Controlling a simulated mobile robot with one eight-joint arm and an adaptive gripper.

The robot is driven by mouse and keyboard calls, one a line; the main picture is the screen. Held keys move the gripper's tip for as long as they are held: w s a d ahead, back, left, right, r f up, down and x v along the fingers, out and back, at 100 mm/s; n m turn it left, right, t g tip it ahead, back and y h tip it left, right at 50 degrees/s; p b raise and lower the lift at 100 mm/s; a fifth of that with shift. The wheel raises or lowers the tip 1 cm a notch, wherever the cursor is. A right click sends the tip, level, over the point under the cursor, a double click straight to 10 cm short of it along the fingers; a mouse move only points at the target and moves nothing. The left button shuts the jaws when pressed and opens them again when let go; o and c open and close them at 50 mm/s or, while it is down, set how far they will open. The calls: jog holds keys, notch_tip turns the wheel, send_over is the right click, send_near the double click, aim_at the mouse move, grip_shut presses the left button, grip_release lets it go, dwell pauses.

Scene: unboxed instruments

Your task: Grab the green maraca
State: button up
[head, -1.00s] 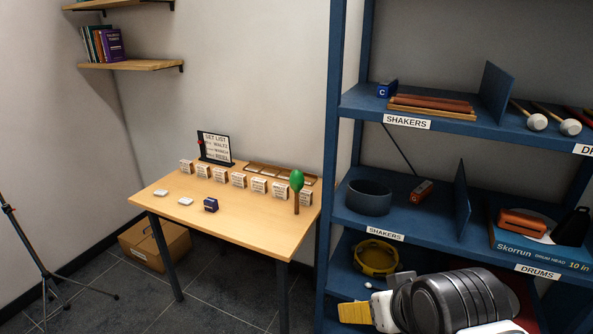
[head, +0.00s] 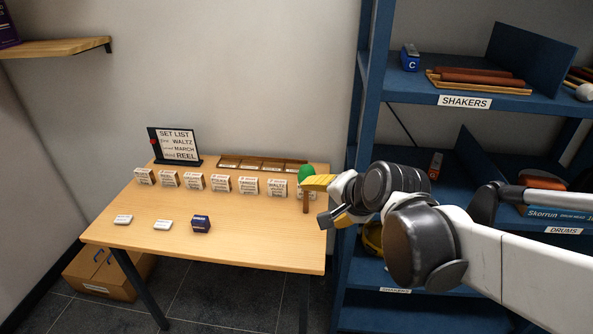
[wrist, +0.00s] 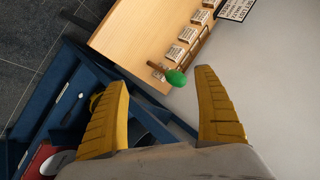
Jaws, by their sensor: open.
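The green maraca (head: 306,174) stands upright on the right end of the wooden table (head: 250,245), its green head up and its brown handle below. My gripper (head: 326,201) is at the table's right edge, close to the maraca and partly in front of it in the head view. In the wrist view the maraca's green head (wrist: 176,78) shows beyond the two yellow fingers, between them and apart from both. My gripper (wrist: 164,100) is open and empty.
Several small labelled white boxes (head: 220,184) stand in a row left of the maraca. A set list sign (head: 178,145) and a low wooden tray (head: 262,164) are behind. A blue shelf (head: 371,70) rises close on the right. The table's front middle is clear.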

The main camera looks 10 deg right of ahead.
jog(key=w+m+t, duration=0.1)
jog(key=w+m, duration=0.4)
jog(key=w, duration=0.2)
jog(key=m+t+y, duration=0.1)
jog(key=m, duration=0.4)
send_near(306, 177)
notch_tip(306, 177, up, 3)
jog(key=s+a, duration=0.3)
jog(key=w+f+m, duration=0.3)
jog(key=w, duration=0.1)
jog(key=w+d+f+m+t+b, duration=0.1)
jog(key=w+f+m, duration=0.2)
jog(key=w, duration=0.2)
jog(key=w+f+m+t, duration=0.1)
jog(key=w+f+m, duration=0.2)
jog(key=w+f, duration=0.1)
jog(key=shift+w+d+f+y+b, duration=0.1)
jog(key=shift+w+d+y+b, duration=0.05)
jog(key=shift+w+y+b, duration=0.2)
jog(key=shift+s, duration=0.1)
jog(key=c, duration=1.3)
